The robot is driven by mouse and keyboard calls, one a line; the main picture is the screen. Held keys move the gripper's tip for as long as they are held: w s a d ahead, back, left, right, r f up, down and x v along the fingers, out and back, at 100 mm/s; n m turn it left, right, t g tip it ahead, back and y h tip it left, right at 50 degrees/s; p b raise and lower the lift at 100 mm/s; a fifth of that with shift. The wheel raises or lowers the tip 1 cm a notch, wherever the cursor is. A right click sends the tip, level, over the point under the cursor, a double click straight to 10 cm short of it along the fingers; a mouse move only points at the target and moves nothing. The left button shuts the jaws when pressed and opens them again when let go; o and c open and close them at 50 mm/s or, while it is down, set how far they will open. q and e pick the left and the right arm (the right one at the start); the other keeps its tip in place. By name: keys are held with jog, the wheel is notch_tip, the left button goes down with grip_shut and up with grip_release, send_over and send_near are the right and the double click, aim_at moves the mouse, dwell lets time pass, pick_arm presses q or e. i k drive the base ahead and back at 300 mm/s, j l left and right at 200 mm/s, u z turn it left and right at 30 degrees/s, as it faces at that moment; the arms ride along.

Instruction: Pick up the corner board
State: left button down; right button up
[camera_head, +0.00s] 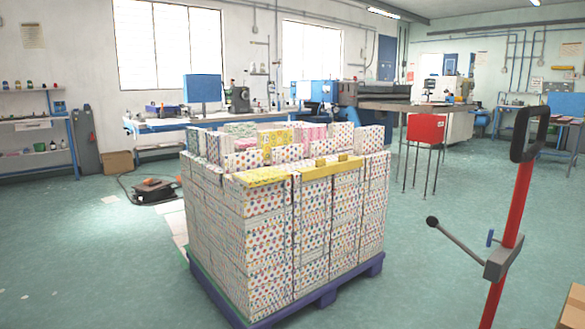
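A yellow strip (328,168) lies along the top front edge of a stack of patterned boxes (330,225). It looks like the corner board, but I cannot tell for certain. A flat yellow piece (259,177) lies on top at the stack's near left corner, close to the strip's left end. The stack stands on a blue pallet (322,297) on the floor. Neither of my grippers is in view.
A red post (512,225) with a black handle and a side lever stands at the right. Cardboard (573,306) shows at the lower right edge. A red box on thin legs (426,128) stands behind the pallet. The green floor (80,260) left of the pallet is clear.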

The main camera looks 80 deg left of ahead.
aim_at(321, 169)
jog(key=l+u, duration=0.1)
jog(key=u, duration=0.75)
jog(key=k+l+u, duration=0.1)
jog(key=u, duration=0.75)
jog(key=k+l+u, duration=0.1)
jog(key=u, duration=0.35)
jog(key=k+u, duration=0.1)
jog(key=u, duration=0.3)
jog(key=i+j+u, duration=0.2)
jog(key=i, duration=1.35)
jog(key=l, duration=0.1)
